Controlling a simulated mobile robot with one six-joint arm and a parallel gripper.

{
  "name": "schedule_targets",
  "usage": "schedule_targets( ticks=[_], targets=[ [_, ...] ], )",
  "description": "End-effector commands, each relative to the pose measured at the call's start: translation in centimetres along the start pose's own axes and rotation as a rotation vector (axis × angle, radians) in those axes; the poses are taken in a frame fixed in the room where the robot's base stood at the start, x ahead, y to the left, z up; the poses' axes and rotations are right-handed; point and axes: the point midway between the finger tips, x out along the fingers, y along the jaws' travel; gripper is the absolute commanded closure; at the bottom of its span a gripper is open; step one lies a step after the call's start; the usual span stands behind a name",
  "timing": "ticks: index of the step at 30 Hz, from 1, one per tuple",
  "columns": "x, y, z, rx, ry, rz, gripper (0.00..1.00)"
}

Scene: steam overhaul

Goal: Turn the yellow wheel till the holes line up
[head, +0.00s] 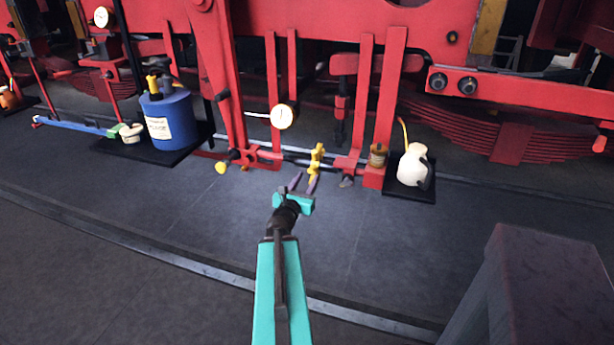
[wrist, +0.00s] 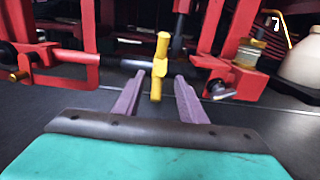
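The yellow wheel (head: 316,162) is a small knobbed piece on a horizontal rod between red uprights, low on the red frame. In the wrist view the yellow wheel (wrist: 159,66) stands upright near the picture's middle, beyond or between my fingertips; the exact depth is hard to tell. My gripper (head: 303,184) is open, its two purple fingers pointing at the wheel. In the wrist view my gripper (wrist: 156,82) has one finger on each side of the wheel, with gaps showing. I cannot make out the holes in either view.
A white gauge (head: 283,117) hangs above left of the wheel. A yellow knob (head: 221,168) sits low to the left. A cream oil can (head: 413,165) stands on a black mat at right, a blue canister (head: 170,118) at left.

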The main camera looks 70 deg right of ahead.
Motion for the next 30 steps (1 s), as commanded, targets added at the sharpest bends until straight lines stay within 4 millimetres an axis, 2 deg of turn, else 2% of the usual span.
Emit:
schedule_targets(
  ticks=[1, 4, 30],
  targets=[
    [-0.09, 0.02, 0.59, -0.001, 0.001, 0.001, 0.62],
    [-0.17, 0.03, 0.7, 0.0, 0.0, 0.002, 0.62],
    [0.39, -0.04, 0.17, 0.001, -0.001, -0.004, 0.62]
  ],
)
